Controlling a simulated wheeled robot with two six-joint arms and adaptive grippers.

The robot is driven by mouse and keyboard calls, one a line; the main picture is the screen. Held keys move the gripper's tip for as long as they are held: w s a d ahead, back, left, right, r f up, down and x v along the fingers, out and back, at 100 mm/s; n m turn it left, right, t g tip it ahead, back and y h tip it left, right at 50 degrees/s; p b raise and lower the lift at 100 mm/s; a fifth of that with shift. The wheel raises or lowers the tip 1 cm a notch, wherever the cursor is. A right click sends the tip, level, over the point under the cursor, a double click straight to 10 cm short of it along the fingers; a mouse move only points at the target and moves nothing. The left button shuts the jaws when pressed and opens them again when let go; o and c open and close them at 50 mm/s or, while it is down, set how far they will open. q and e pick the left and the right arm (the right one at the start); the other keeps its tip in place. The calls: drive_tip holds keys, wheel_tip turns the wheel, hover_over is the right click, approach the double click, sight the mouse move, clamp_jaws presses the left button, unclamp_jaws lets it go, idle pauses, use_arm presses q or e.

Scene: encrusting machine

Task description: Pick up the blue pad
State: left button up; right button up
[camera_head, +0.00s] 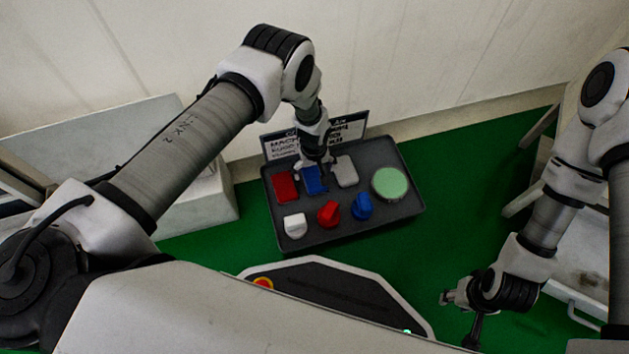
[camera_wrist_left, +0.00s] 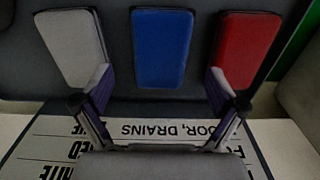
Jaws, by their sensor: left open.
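The blue pad (camera_head: 313,183) lies in the back row of the dark tray (camera_head: 301,236), between a red pad (camera_head: 286,186) and a grey pad (camera_head: 346,172). In the left wrist view the blue pad (camera_wrist_left: 161,47) is at the top middle, flat in the tray. My left gripper (camera_head: 314,168) is over the back edge of the tray, at the blue pad. In the left wrist view its fingers (camera_wrist_left: 158,90) are spread wide with nothing between them, one on each side of the blue pad's near end. My right gripper (camera_head: 449,298) is at the lower right, far from the tray; its jaws are too small to judge.
The tray also holds a green round pad (camera_head: 391,183) and white (camera_head: 295,225), red (camera_head: 328,214) and blue (camera_head: 361,206) knob-like pieces in front. A lettered sign (camera_head: 346,129) stands behind the tray. Green floor is clear to the right of it.

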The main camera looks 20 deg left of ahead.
sight(314, 177)
use_arm(q)
wheel_tip(314, 177, down, 4)
drive_tip(key=shift+s+b, duration=0.1)
drive_tip(key=shift+b, duration=0.65)
drive_tip(key=shift+r, duration=0.15)
use_arm(e)
wheel_tip(314, 177, down, 2)
drive_tip(key=shift+f, duration=0.2)
use_arm(q)
drive_tip(key=shift+c, duration=0.7)
drive_tip(key=c, duration=1.1)
drive_tip(key=shift+r, duration=0.15)
use_arm(e)
drive_tip(key=shift+r, duration=0.1)
use_arm(q)
wheel_tip(314, 177, up, 9)
drive_tip(key=p, duration=0.5)
drive_tip(key=shift+r+p, duration=0.3)
drive_tip(key=shift+r, duration=0.1)
use_arm(e)
wheel_tip(314, 177, up, 5)
drive_tip(key=shift+r, duration=0.1)
